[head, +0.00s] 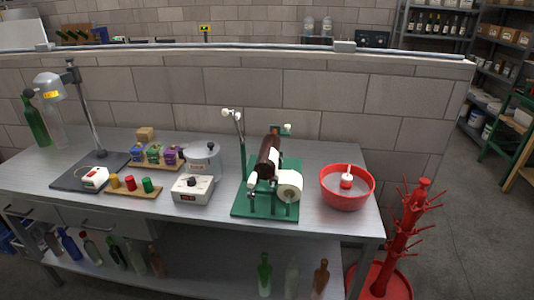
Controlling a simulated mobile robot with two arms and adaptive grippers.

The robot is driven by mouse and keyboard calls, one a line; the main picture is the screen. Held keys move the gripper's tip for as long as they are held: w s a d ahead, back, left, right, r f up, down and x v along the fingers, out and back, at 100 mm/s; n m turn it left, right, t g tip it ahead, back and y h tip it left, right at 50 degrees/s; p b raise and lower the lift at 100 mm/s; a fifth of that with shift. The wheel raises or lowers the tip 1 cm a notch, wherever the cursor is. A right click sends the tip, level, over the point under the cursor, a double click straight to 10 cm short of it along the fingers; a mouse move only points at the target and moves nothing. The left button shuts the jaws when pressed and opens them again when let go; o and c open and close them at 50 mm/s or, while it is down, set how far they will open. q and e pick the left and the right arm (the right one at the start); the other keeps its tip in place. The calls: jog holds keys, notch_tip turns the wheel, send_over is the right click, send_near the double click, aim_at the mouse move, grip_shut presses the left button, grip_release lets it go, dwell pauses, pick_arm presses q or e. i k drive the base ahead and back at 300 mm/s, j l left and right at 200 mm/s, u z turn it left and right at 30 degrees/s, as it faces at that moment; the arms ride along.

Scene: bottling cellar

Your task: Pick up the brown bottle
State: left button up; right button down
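A dark brown bottle (267,158) lies on its side, cradled in the green labelling stand (240,207) on the steel workbench (325,230). A roll of white labels (290,186) sits at the front of the stand, close by the bottle. Another brown bottle (320,277) stands upright on the lower shelf at the right, and a brownish bottle (157,261) is on that shelf further left. Neither of my grippers is in view.
A red bowl (347,199) stands right of the stand, and a white scale (192,189) stands left of it. A red bottle tree (405,235) rises beside the bench's right end. A block wall closes off the back.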

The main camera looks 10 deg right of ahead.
aim_at(270, 149)
jog(key=i+j, duration=0.15)
jog(key=j, duration=0.2)
jog(key=i+j+z, duration=0.15)
jog(key=j, duration=0.15)
jog(key=i+j, duration=0.1)
jog(key=j, duration=0.25)
jog(key=i+j+z, duration=0.15)
jog(key=j, duration=0.2)
jog(key=i+j, duration=0.1)
jog(key=j, duration=0.25)
jog(key=z, duration=0.05)
